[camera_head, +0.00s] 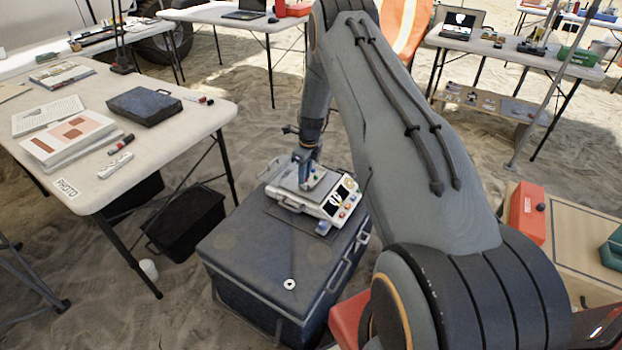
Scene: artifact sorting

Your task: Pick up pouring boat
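My arm reaches down over a dark grey case (235,262), and its end, my gripper (309,178), is at a white instrument (345,198) with a small screen and knobs that stands on the case. Small blue and white parts show at the gripper, over the grey top plate (288,178) of the instrument. I cannot make out a clear pouring boat; at this size I cannot tell whether one is at the gripper. The fingers are too small and partly hidden to tell open from shut. A small round white piece (289,284) with a dark mark lies on the case's front part.
A table (190,128) on the left holds papers, a dark box (144,105), and markers. A black crate (187,222) stands below it. A red box (527,212) sits on a surface at the right. More tables stand behind. The front part of the case top is mostly clear.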

